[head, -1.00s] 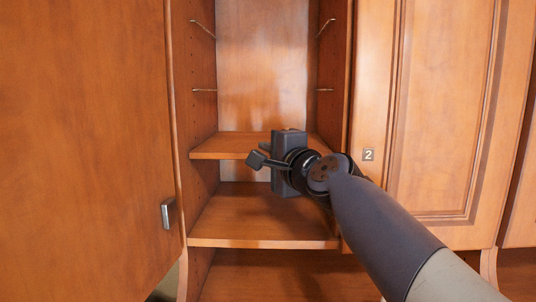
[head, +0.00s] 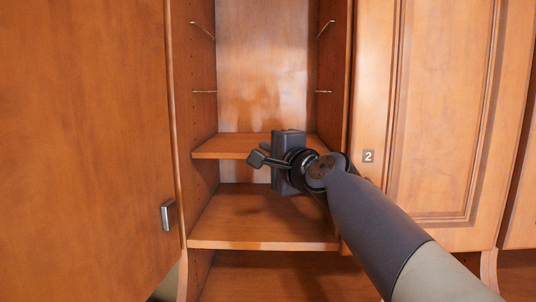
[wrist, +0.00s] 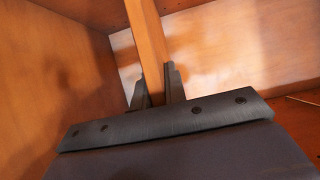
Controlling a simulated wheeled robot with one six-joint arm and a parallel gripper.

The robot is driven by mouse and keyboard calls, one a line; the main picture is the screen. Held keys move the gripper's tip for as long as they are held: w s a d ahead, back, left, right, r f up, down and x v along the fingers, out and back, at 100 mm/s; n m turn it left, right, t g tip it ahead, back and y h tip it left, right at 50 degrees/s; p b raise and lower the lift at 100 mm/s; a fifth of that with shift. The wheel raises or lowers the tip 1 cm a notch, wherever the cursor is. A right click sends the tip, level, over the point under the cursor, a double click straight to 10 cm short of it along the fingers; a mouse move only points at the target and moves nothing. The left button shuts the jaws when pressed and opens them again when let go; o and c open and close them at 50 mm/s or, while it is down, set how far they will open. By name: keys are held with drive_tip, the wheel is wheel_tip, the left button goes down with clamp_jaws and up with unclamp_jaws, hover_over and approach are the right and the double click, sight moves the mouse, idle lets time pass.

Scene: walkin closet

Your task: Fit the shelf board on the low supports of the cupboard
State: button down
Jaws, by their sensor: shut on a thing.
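The shelf board (head: 225,146) is an orange-brown wooden panel lying roughly level inside the open cupboard, above its fixed bottom shelf (head: 240,230). My gripper (head: 289,162) is at the board's front edge, right of its middle, and covers part of it. In the wrist view my gripper (wrist: 155,92) is shut on the board (wrist: 149,45), which runs edge-on between the two fingers. Thin metal supports show on the side walls, a higher pair (head: 203,31) and a lower pair (head: 204,91), both above the board. Whether anything bears the board from below is hidden.
An open door (head: 90,130) stands at the left, with a metal handle (head: 168,214). A closed door (head: 445,110) marked 2 is at the right. The cupboard's side walls leave little room beside the board. The space above the board is free.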

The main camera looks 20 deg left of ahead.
drive_tip(key=shift+r, duration=0.1)
drive_tip(key=c, duration=1.5)
unclamp_jaws()
drive_tip(key=shift+o, duration=0.7)
drive_tip(key=b+v, duration=0.2)
drive_tip(key=v, duration=0.9)
drive_tip(key=shift+b, duration=0.4)
drive_tip(key=shift+w+a, duration=0.1)
drive_tip(key=shift+w, duration=0.05)
drive_tip(key=p+x, duration=0.3)
drive_tip(key=x, duration=0.7)
drive_tip(key=shift+w+a, duration=0.25)
drive_tip(key=shift+a, duration=0.05)
drive_tip(key=shift+s+d, duration=0.2)
drive_tip(key=shift+s, duration=0.3)
